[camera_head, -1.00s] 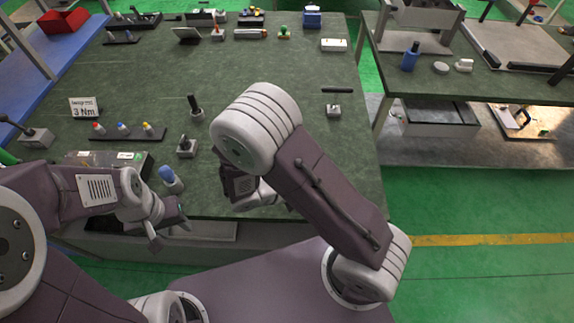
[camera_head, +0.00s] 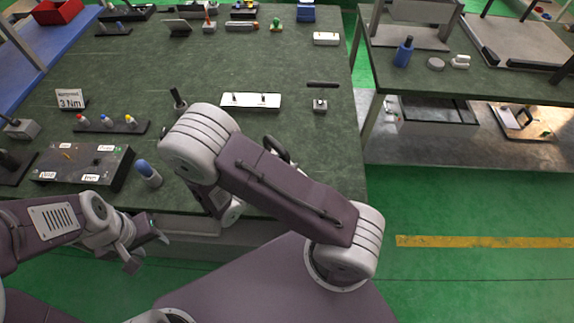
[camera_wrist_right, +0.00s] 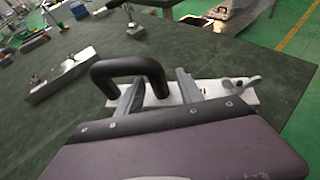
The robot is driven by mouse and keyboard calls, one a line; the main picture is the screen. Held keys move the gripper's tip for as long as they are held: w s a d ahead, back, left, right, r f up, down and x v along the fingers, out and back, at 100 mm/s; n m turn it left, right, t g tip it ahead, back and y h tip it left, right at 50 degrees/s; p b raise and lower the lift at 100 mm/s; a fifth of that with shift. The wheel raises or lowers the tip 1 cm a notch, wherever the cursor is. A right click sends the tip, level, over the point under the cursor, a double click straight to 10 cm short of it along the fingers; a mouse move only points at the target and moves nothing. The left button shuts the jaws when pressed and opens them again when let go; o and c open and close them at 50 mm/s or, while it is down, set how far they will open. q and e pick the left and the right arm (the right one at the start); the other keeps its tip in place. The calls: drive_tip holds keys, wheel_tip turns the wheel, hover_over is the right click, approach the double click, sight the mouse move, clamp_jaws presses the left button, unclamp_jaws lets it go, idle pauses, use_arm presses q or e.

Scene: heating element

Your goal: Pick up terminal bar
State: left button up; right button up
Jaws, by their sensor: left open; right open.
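A long white bar with small posts (camera_head: 250,101) lies on the green bench in the head view; it looks like the terminal bar, though I cannot be sure. A pale bar at the left of the right wrist view (camera_wrist_right: 60,75) may be the same one. My right gripper (camera_wrist_right: 160,79) is open, its grey fingers apart, above a nearer white bar with wing-shaped nuts (camera_wrist_right: 243,87). A black U-shaped loop (camera_wrist_right: 130,66) stands by the fingers, partly between them. My right arm hides this gripper in the head view. My left gripper (camera_head: 148,250) is open and empty, off the bench's front edge.
A black box (camera_head: 85,166), a blue-capped tool (camera_head: 147,173) and a rail of coloured tools (camera_head: 110,124) stand at the left. A black strip (camera_head: 322,84) and small metal block (camera_head: 320,106) lie at the right. The bench's middle is mostly clear.

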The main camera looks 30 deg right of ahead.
sight(291, 162)
drive_tip(key=x, duration=0.4)
drive_tip(key=shift+w, duration=0.1)
drive_tip(key=shift+w+d+f, duration=0.2)
drive_tip(key=shift+d, duration=0.1)
drive_tip(key=shift+a, duration=0.1)
clamp_jaws()
drive_tip(key=shift+r, duration=0.2)
